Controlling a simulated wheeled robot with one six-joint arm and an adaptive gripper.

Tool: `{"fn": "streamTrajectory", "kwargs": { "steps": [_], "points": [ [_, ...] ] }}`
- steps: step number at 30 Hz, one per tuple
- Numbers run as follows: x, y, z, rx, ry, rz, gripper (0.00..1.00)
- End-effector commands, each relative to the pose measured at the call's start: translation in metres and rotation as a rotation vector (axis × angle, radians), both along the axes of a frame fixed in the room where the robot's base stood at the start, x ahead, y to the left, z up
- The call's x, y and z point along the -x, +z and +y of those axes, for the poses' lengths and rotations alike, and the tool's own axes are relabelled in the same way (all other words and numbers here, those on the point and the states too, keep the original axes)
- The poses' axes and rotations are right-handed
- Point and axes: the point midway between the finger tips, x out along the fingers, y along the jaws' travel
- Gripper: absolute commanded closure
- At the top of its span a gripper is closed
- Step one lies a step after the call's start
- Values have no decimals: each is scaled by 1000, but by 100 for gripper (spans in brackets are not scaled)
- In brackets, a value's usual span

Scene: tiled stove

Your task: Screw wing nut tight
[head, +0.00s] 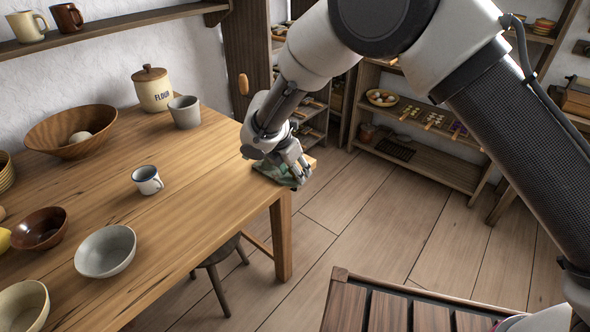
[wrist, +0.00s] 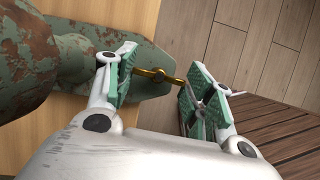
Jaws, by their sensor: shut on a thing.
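A brass wing nut (wrist: 157,76) shows in the wrist view between the two green-padded fingers of my gripper (wrist: 160,84). My gripper is shut on it, with a finger at each end of the brass part. A green, rust-flecked metal body (wrist: 45,68) lies just beyond and to the left, at the table's edge. In the head view my gripper (head: 291,168) is at the right corner of the wooden table (head: 200,215) and hides the wing nut. Only a little of the green metal shows there. How tightly the nut sits cannot be seen.
A white mug (head: 147,180), a grey cup (head: 185,112), a flour jar (head: 152,90) and several bowls stand on the table. A stool (head: 216,260) is beneath it. A slatted wooden surface (head: 388,312) is in front. Open floor (head: 345,210) lies right of the table, before shelves.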

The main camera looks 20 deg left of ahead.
Motion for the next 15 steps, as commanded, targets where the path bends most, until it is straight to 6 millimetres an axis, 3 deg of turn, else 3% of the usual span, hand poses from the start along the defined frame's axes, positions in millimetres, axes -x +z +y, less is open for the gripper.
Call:
{"fn": "streamTrajectory", "kwargs": {
  "steps": [15],
  "points": [
    [-2, 0, 2, -1, -373, -2, 71]
  ]
}}
